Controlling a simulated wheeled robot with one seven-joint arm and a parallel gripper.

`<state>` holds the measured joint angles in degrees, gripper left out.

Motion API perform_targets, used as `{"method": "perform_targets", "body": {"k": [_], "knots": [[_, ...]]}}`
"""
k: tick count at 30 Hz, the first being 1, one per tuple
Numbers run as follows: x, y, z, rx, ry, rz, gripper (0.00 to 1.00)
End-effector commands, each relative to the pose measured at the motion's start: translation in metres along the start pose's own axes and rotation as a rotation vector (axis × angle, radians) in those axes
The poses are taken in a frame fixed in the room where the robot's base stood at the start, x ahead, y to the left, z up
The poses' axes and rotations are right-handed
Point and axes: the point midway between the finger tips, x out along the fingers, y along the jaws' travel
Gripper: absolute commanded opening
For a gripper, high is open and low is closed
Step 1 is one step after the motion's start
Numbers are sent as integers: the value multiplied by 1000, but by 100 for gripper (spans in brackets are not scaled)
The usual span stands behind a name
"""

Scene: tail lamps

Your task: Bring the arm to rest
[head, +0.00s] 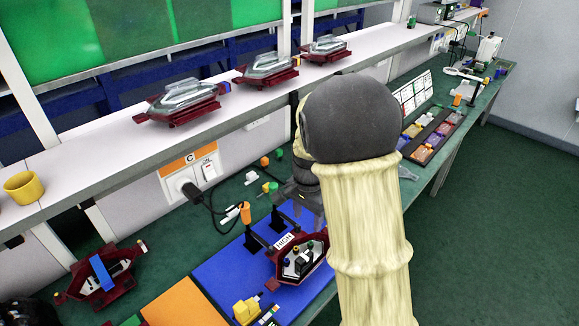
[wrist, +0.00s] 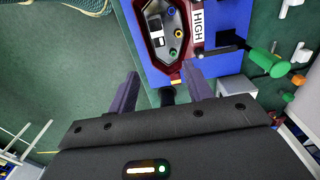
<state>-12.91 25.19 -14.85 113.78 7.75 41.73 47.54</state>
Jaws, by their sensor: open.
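My arm rises from the bottom of the head view and bends down toward the bench. My gripper (wrist: 160,88) shows in the wrist view with its two dark fingers spread apart and nothing between them. In the head view the arm hides most of the gripper. Below it, a dark red tail lamp housing (head: 287,268) lies on the blue mat (head: 212,273), with a white HIGH label (head: 287,241) beside it. The housing (wrist: 190,42) is just beyond the fingertips in the wrist view, apart from them.
An orange-handled tool (head: 245,212) stands by the blue mat. Another red housing (head: 104,276) with blue tape lies at left. Several lamps (head: 182,101) sit on the shelf (head: 130,145) above, near a yellow cup (head: 24,188). Parts bins (head: 425,140) lie at right. Open floor (head: 500,220) is to the right.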

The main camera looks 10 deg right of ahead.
Motion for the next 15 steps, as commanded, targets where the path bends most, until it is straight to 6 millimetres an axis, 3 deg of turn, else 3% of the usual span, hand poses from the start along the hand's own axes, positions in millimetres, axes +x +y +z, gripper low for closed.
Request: {"method": "perform_targets", "body": {"k": [4,8,15], "knots": [[-2,3,1,-14,1,-4,50],[-10,18,9,-115,10,-30,50],[-32,77,47,-554,91,-106,50]]}}
